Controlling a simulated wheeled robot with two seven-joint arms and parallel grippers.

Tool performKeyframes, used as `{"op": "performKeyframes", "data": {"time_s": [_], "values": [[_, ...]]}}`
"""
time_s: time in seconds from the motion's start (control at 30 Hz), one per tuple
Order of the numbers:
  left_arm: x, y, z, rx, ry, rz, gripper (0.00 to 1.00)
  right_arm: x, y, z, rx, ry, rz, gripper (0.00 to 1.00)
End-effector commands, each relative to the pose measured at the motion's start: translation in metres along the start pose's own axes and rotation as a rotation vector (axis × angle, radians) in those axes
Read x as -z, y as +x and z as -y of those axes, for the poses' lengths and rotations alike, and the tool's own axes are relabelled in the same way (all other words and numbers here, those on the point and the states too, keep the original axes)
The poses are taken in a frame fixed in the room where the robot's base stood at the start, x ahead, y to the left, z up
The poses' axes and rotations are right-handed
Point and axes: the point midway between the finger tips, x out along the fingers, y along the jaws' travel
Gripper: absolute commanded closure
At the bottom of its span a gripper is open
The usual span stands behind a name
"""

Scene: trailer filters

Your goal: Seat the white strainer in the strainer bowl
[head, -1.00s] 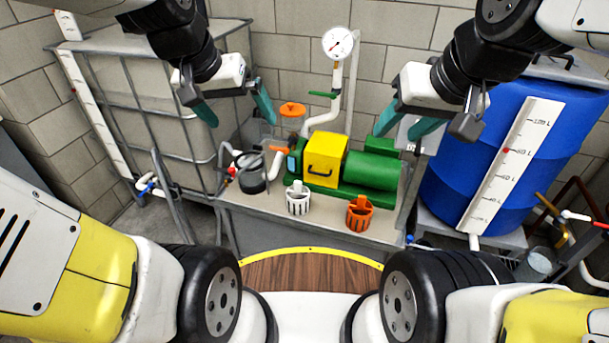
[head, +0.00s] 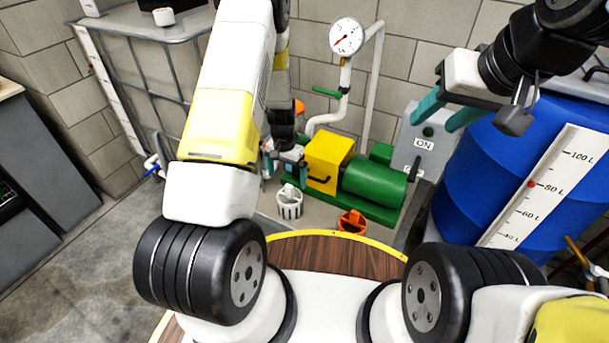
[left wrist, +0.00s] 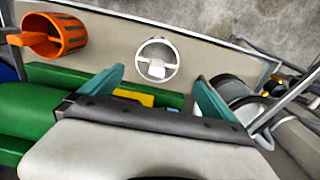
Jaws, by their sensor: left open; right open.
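The white strainer (head: 289,203) stands on the bench beside the pump in the head view. In the left wrist view the white strainer (left wrist: 156,60) is seen from above, as a ring with a bar across it, between and beyond my fingertips. My left gripper (left wrist: 158,85) is open with nothing between its fingers; in the head view my left gripper (head: 283,162) is partly hidden by its own arm, above and behind the strainer. The strainer bowl is probably the clear-walled pot (left wrist: 234,92) at the right of the wrist view; my arm hides it in the head view. My right gripper (head: 446,112) is open and empty, high before the blue barrel.
An orange strainer (head: 353,222) stands to the right of the white one. The green and yellow pump (head: 330,160) stands behind them. A pressure gauge (head: 346,36) on a white pipe, an ON sign (head: 424,143) and a blue barrel (head: 510,160) are nearby.

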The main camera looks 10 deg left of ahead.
Motion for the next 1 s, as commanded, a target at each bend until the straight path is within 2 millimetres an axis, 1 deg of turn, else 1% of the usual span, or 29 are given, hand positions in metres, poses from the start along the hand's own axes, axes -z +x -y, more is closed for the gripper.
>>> {"op": "performKeyframes", "data": {"time_s": [0.03,0.37,0.47,0.6,0.7,0.8,1.0], "values": [[-0.002,0.009,0.001,0.003,0.006,0.009,0.00,0.000,0.000,0.000,0.000,0.000,0.000,0.53],[-0.004,0.045,0.000,0.005,0.014,0.016,0.00,0.000,0.000,0.000,0.000,0.000,0.000,0.53],[-0.005,0.058,-0.002,0.004,0.013,0.017,0.00,0.000,0.000,0.000,0.000,0.000,0.000,0.53],[-0.006,0.080,-0.004,0.005,0.013,0.017,0.00,0.000,0.000,0.000,0.000,0.000,0.000,0.53],[-0.006,0.090,-0.004,0.005,0.012,0.015,0.00,0.000,0.000,0.000,0.000,0.000,0.000,0.53],[-0.006,0.094,-0.004,0.005,0.011,0.014,0.00,0.000,0.000,0.000,0.000,0.000,0.000,0.53],[-0.005,0.094,-0.004,0.005,0.012,0.014,0.00,0.000,0.000,0.000,0.000,0.000,0.000,0.53]]}}
